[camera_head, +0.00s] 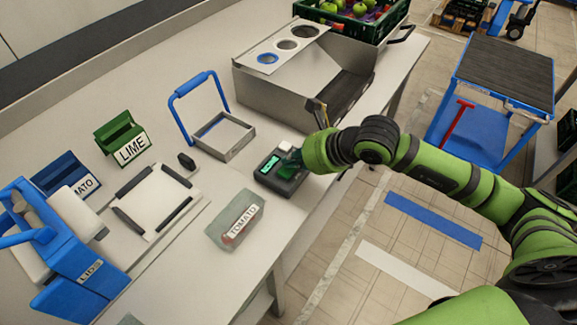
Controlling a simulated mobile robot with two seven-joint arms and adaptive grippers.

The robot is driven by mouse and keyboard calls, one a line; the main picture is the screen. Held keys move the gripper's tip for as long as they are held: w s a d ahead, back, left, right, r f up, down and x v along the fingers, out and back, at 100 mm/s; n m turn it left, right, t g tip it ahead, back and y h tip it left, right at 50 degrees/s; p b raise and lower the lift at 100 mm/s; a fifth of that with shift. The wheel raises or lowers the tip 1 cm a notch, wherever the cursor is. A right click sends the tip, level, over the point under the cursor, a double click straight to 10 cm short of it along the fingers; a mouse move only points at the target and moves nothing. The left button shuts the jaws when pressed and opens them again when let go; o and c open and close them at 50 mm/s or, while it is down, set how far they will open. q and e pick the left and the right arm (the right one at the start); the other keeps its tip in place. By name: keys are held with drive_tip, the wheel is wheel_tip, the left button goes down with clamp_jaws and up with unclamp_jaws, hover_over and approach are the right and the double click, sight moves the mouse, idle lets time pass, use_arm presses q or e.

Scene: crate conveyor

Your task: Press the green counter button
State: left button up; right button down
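The counter (280,176) is a small dark box with a lit green display, near the front edge of the worktable. My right arm comes in from the right. Its green wrist ends at the counter's right side, and my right gripper (295,158) is low over the counter's top. A dark green patch shows there, but I cannot tell the button from the gripper's tip, or whether they touch. The gripper's fingers are too small and covered to tell open from shut. My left gripper is not in view.
A steel bin (265,96) and a green crate (374,27) stand behind. A blue cart (490,105) stands right.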

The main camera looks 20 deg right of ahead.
drive_tip(key=shift+f+b, duration=0.3)
drive_tip(key=shift+f, duration=0.05)
drive_tip(key=shift+r, duration=0.2)
idle(0.4)
drive_tip(key=shift+r+p, duration=0.45)
drive_tip(key=shift+r, duration=0.35)
drive_tip(key=shift+r+p, duration=1.35)
drive_tip(key=shift+r, duration=1.2)
drive_tip(key=shift+f, duration=0.1)
